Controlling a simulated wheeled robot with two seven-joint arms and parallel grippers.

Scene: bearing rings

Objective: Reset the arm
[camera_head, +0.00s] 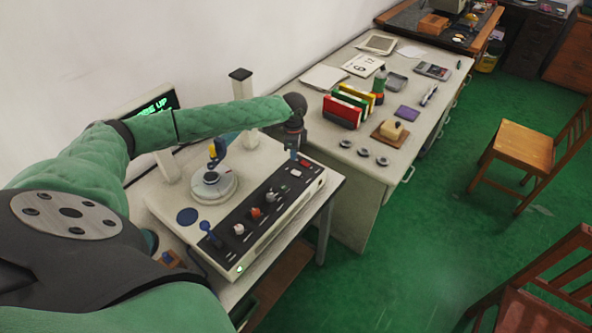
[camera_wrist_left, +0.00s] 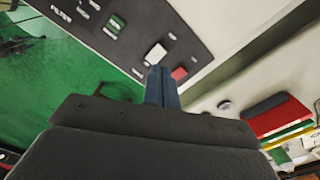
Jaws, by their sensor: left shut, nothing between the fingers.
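My left arm reaches in from the left over the machine with the control panel (camera_head: 268,212). My left gripper (camera_head: 292,151) hangs pointing down above the far right end of that panel. In the left wrist view its blue fingers (camera_wrist_left: 161,84) are shut together with nothing between them, in front of the panel's white and red buttons. My right gripper is not in view.
Several dark rings (camera_head: 363,152) lie on the near end of the long table (camera_head: 330,160). A round fixture (camera_head: 213,186) sits on the machine. Wooden chairs (camera_head: 525,150) stand right.

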